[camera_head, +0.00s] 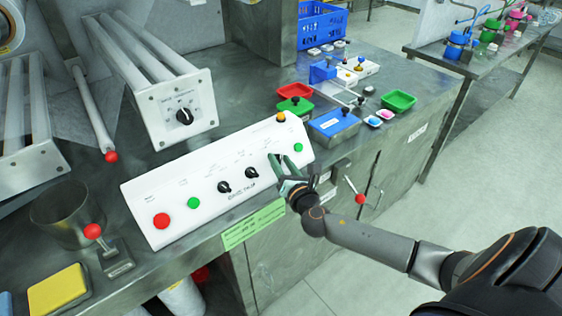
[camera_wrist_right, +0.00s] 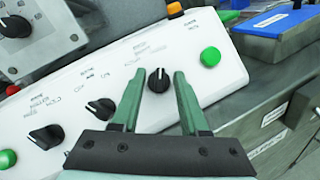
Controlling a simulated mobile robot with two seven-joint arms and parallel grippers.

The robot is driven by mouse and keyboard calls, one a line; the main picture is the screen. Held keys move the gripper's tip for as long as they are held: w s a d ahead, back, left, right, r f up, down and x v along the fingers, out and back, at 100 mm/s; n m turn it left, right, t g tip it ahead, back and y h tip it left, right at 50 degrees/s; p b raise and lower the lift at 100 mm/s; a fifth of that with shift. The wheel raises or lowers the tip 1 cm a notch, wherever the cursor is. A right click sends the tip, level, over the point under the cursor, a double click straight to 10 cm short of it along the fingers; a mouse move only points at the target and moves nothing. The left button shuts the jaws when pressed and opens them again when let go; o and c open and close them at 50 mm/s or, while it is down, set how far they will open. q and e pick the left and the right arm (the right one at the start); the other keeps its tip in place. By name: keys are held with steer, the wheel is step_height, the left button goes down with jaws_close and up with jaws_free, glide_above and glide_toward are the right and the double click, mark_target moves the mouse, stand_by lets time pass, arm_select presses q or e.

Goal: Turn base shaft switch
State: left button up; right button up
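The white sloped control panel (camera_head: 215,180) carries a row of black rotary knobs, two of which, the left knob (camera_head: 224,187) and the middle knob (camera_head: 252,172), show clearly in the head view. The labels are too small to tell which is the base shaft switch. My right gripper (camera_head: 279,158) is open, its green fingers on either side of the right-hand knob. I see no clear contact. My left gripper is out of view.
A red button (camera_head: 161,221), green buttons (camera_head: 194,203) and an orange button (camera_head: 281,117) sit on the panel. Another dial (camera_head: 184,116) is on the roller unit behind. A red-tipped lever (camera_head: 92,231) stands at left. Trays (camera_head: 398,101) lie at right.

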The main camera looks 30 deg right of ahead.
steer(key=shift+s, duration=0.1)
steer(key=v, duration=1.2)
steer(key=shift+s+b, duration=0.15)
steer(key=shift+b, duration=0.15)
steer(key=shift+a, duration=0.1)
steer(key=s+a+f+m+g+y, duration=0.3)
steer(key=s+a+f+m, duration=0.4)
steer(key=f+m, duration=0.3)
steer(key=s+a+f+m+g+y+p, duration=0.1)
steer(key=s+a+f+m+g+y, duration=0.2)
steer(key=s+a+f+m, duration=0.4)
steer(key=shift+a+f+m+g, duration=0.25)
steer(key=shift+f+m+g, duration=0.9)
steer(key=shift+m, duration=3.55)
steer(key=shift+f+t, duration=0.35)
